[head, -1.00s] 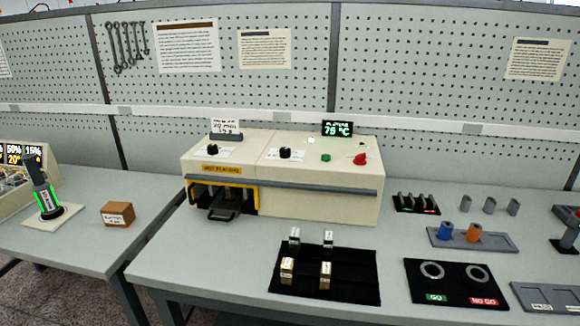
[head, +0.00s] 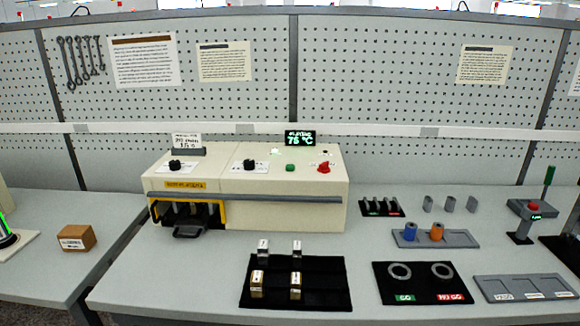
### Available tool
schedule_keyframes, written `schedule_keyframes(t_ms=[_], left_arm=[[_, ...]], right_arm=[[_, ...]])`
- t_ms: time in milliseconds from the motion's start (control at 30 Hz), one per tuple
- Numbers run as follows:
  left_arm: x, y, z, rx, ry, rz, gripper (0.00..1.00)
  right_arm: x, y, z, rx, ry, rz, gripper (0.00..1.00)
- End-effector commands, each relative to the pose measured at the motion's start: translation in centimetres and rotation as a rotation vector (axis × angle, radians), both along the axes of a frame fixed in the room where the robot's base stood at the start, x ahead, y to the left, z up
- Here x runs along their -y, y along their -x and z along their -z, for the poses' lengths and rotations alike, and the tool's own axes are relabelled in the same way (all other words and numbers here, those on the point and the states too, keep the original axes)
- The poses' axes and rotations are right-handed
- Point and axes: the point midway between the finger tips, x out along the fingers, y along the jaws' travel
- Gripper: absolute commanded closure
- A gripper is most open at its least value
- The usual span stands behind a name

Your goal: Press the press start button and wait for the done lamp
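A beige press (head: 285,213) with a yellow-framed opening marked as hot platens stands at the back of the bench. A green button (head: 290,168) sits on its top panel, beside a red knob (head: 323,168). A small pale lamp-like spot (head: 275,151) and a small dark dot (head: 323,152) are behind them. I cannot tell which is the done lamp. A display (head: 300,138) on the press reads 75 °C in green. Two black dials are on the left of the panel. Neither of my grippers is in view.
A black mat (head: 318,293) with small blocks lies in front of the press. To the right are a grey tray (head: 470,240) with blue and orange cylinders, a GO/NO GO board (head: 420,284) and a red-button stand (head: 533,208). A brown box (head: 76,238) sits on the left table.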

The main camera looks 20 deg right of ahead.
Motion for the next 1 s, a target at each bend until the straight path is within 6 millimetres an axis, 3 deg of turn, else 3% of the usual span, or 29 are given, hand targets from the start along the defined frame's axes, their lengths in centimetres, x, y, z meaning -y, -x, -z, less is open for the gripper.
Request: schedule_keyframes(t_ms=[67, 533, 1000], left_arm=[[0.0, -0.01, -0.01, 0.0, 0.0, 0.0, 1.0], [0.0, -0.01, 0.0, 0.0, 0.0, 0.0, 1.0], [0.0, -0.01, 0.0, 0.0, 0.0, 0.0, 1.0]], right_arm=[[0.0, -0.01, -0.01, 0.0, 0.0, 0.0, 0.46], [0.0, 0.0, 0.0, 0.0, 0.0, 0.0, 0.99], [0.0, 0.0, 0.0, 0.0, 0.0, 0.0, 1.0]])
